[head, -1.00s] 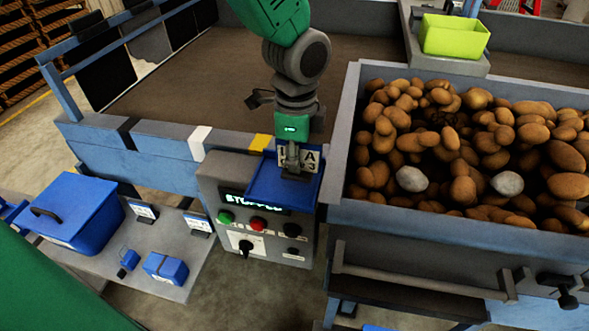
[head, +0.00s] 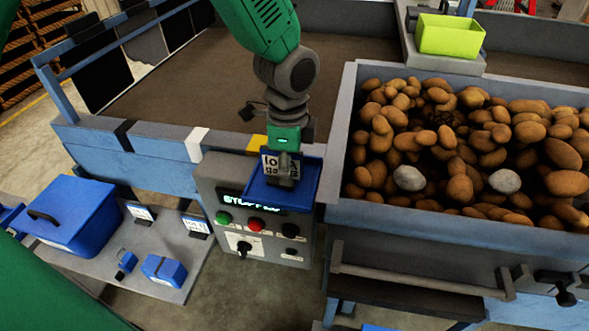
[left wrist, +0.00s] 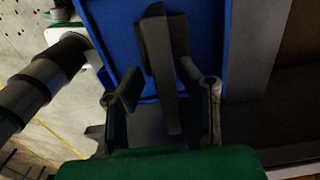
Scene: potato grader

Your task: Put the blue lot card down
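My left gripper (head: 284,182) is over a blue tray-like piece (head: 308,180) at the top of the grey control box. In the left wrist view its fingers (left wrist: 165,95) stand apart on either side of a dark upright bar (left wrist: 160,60), with a visible gap on the left. The bar stands in front of a blue rimmed surface (left wrist: 112,35). A white label (head: 268,163) with dark letters shows behind the gripper, partly covered. I cannot tell the blue lot card apart from the blue tray-like piece. My right gripper is not in view.
The control box has a green button (head: 223,217), a red button (head: 256,224) and a lit display. A bin (head: 400,214) of potatoes stands close on the right. A blue lidded box (head: 75,215) sits on a bench at left. A lime container (head: 452,36) stands at the back.

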